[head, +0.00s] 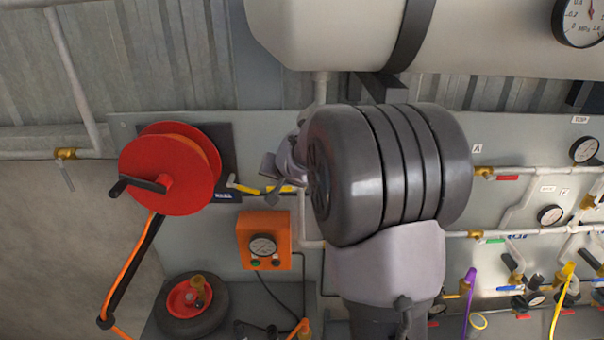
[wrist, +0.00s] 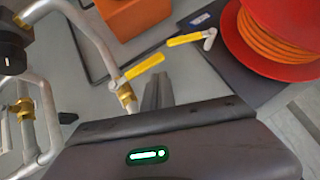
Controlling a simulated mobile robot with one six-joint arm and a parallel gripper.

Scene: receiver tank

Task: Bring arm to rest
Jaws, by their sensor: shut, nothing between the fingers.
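My gripper (wrist: 158,92) shows in the wrist view as narrow grey fingers past the dark wrist housing. They are together, with nothing between them. They point towards the grey panel, near a pipe with a yellow-handled valve (wrist: 144,67). In the head view my arm's large dark joint fills the middle, in front of the panel. Grey wrist parts stick out to its left, close to a yellow valve lever (head: 262,189); the fingertips cannot be made out there.
A red hose reel (head: 172,165) is left of my arm, with an orange gauge box (head: 264,240) below. A large pale tank (head: 320,35) hangs above. Pipes, gauges and coloured valves crowd the panel (head: 130,125) at right.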

